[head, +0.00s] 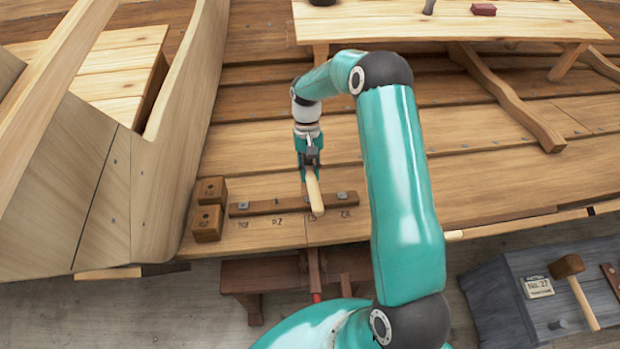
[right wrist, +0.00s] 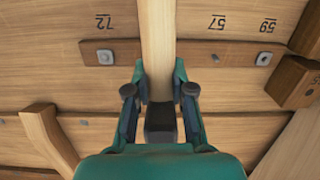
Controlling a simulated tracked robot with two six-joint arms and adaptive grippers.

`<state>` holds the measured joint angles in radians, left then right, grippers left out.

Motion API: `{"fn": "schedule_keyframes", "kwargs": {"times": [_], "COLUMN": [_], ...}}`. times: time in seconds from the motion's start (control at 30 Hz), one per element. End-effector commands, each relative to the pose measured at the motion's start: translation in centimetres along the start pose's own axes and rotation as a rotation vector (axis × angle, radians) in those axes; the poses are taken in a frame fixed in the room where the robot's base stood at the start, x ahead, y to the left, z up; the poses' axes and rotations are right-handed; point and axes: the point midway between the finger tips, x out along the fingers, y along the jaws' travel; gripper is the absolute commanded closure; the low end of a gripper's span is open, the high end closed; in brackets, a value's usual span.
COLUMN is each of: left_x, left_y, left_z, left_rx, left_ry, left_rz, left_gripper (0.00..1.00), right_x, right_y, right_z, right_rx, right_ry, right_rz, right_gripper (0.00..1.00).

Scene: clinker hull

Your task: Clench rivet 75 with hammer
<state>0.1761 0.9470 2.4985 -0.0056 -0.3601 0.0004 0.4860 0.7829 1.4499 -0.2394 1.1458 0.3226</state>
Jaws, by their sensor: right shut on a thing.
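My right gripper (head: 309,160) is shut on a tool with a pale wooden handle (head: 314,192), held over the hull planks; I take it for the hammer. In the right wrist view the handle (right wrist: 157,45) runs up from between the gripper's fingers (right wrist: 160,95). A dark block (right wrist: 160,122) shows between them. A dark batten (head: 270,206) with square metal plates (right wrist: 264,58) and a smaller stud (right wrist: 215,57) lies under the handle. Painted numbers stand beside it; the handle hides part of batten and planking, and I cannot make out rivet 75. My left gripper is not in view.
Two wooden blocks (head: 208,222) stand at the batten's left end. A curved frame (head: 180,130) rises at left. A bench (head: 450,22) crosses the back. A mallet (head: 567,266) lies on a grey chest (head: 500,290) at lower right. The planks behind the gripper are mostly clear.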

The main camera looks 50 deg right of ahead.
Motion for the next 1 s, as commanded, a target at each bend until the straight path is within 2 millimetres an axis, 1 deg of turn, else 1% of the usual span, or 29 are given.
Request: {"fn": "schedule_keyframes", "kwargs": {"times": [0.03, 0.1, 0.5, 0.67, 0.8, 0.9, 1.0], "left_x": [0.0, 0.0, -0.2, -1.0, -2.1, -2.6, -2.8], "left_y": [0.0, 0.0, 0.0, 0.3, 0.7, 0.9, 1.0], "left_z": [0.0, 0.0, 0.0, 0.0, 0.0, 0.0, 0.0], "left_rx": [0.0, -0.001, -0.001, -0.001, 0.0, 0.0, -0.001], "left_ry": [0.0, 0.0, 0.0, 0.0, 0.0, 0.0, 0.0], "left_rz": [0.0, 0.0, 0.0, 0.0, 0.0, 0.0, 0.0], "left_gripper": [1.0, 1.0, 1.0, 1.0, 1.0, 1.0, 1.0], "right_x": [-2.0, -1.4, -1.7, -3.2, -5.1, -6.2, -6.5], "right_y": [-0.1, 0.0, -0.1, -0.1, -0.1, -0.1, -0.1], "right_z": [0.2, 0.3, 0.3, 0.5, 0.7, 0.8, 0.8], "right_rx": [0.0, -0.001, -0.001, -0.001, -0.001, -0.002, -0.002], "right_ry": [0.002, -0.01, -0.007, -0.006, -0.006, -0.006, -0.007], "right_rz": [-0.001, 0.001, 0.001, 0.001, 0.001, 0.001, 0.001], "right_gripper": [1.0, 1.0, 1.0, 1.0, 1.0, 1.0, 1.0]}}
